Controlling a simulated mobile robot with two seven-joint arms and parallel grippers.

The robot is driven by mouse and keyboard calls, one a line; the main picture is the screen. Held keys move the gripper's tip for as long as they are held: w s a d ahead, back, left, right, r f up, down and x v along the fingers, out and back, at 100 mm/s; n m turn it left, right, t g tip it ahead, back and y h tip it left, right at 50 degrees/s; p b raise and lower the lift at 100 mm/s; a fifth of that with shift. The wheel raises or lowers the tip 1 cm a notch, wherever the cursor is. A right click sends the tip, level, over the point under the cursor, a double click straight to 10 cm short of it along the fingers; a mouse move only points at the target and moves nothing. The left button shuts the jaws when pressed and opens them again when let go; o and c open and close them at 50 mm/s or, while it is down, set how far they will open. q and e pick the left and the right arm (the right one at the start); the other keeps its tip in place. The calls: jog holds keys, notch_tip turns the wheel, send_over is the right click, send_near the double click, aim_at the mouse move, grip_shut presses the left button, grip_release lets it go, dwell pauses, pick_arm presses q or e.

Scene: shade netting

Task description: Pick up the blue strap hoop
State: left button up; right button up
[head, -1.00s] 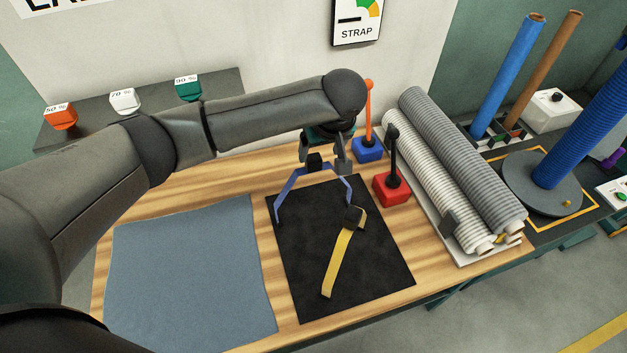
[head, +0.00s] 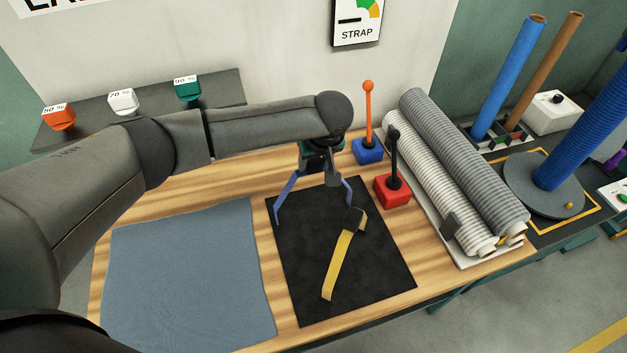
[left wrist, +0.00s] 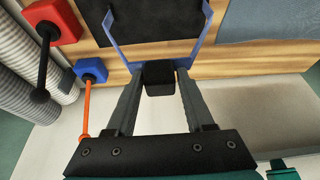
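The blue strap hoop (head: 284,197) stands upright on the black mat (head: 315,288), its legs spread wide and a black grip block at its top. My left gripper (head: 318,168) is over the hoop's top, pointing down. In the left wrist view, the gripper (left wrist: 160,75) has its fingers on both sides of the black block, with what look like narrow gaps. The blue hoop (left wrist: 120,50) extends beyond the fingertips. The arm and fingers partly hide the block in the head view. My right gripper is not in view.
A yellow strap (head: 341,262) with a black end lies on the mat. A red block with a black lever (head: 392,189) and a blue block with an orange lever (head: 369,151) stand close at right. Netting rolls (head: 440,190) lie beyond. A grey-blue cloth (head: 190,280) lies left.

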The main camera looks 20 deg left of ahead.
pick_arm(q)
grip_shut()
dwell(0.7)
